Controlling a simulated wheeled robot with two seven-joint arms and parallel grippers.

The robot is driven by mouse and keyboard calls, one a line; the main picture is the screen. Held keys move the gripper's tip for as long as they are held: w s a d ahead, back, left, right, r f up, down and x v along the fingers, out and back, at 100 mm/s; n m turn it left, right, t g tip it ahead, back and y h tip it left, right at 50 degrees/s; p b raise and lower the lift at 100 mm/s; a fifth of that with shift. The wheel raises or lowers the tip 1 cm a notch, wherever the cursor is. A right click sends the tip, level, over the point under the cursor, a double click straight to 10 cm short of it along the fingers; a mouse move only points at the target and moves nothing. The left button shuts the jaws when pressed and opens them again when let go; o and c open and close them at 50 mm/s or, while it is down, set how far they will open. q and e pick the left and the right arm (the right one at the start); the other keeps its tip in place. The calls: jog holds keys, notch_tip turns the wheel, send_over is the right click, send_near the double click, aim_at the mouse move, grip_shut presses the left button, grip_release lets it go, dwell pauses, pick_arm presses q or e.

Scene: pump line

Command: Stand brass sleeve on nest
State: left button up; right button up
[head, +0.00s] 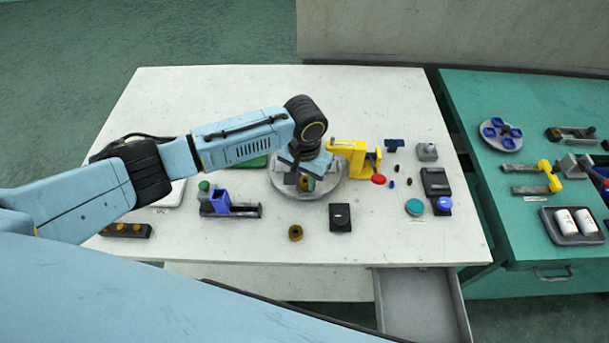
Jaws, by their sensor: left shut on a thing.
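My left gripper (302,183) points down over the round grey plate (283,187) in the middle of the white table. It is shut on a small brass-coloured piece, the brass sleeve (307,185), mostly hidden by the jaws. I cannot tell whether the sleeve touches the plate or anything on it. A second brass-coloured ring (295,233) with a dark hole stands on the table in front of the plate. No nest can be told for sure; the gripper covers the plate's middle. My right gripper is not in view.
A yellow clamp (348,150) with a red knob stands close right of the plate. A black square block (340,217) lies to the front right, a blue holder (221,202) to the left. An open drawer (418,305) juts out at the front. The table's back left is clear.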

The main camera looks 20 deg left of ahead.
pick_arm(q)
jog(key=shift+f, duration=0.1)
jog(key=o, duration=1.5)
notch_tip(320, 180, up, 7)
jog(key=p, duration=0.8)
jog(key=shift+p, duration=0.4)
